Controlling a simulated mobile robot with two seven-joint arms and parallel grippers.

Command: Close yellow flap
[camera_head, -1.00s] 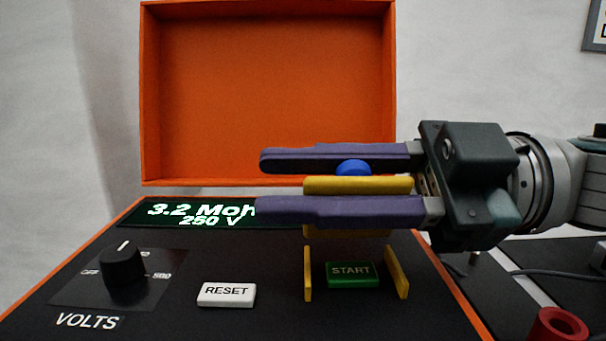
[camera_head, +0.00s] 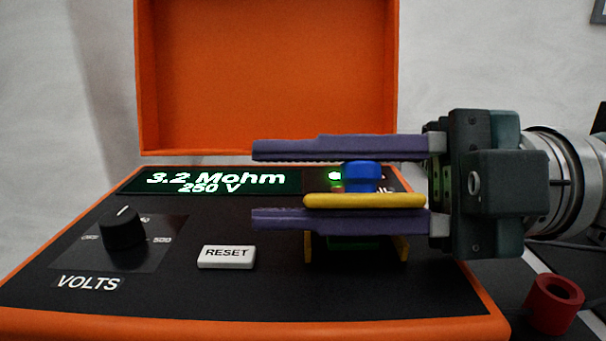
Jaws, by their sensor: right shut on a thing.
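The yellow flap (camera_head: 364,201) is seen nearly edge-on in the head view, above the START button and its yellow side guards (camera_head: 401,247). Only a dark green strip of the START button (camera_head: 352,243) shows beneath it. My right gripper (camera_head: 255,184) comes in from the right, its two purple fingers lying across the panel. It is shut on the yellow flap, which lies just above the nearer finger. A blue knob (camera_head: 361,176) shows between the fingers, behind the flap. My left gripper is not in view.
The orange-edged tester has an open orange lid (camera_head: 265,75) behind, a display (camera_head: 215,182) reading 3.2 Mohm and 250 V, a VOLTS dial (camera_head: 122,228) and a white RESET button (camera_head: 226,256). A red socket (camera_head: 554,303) stands at right.

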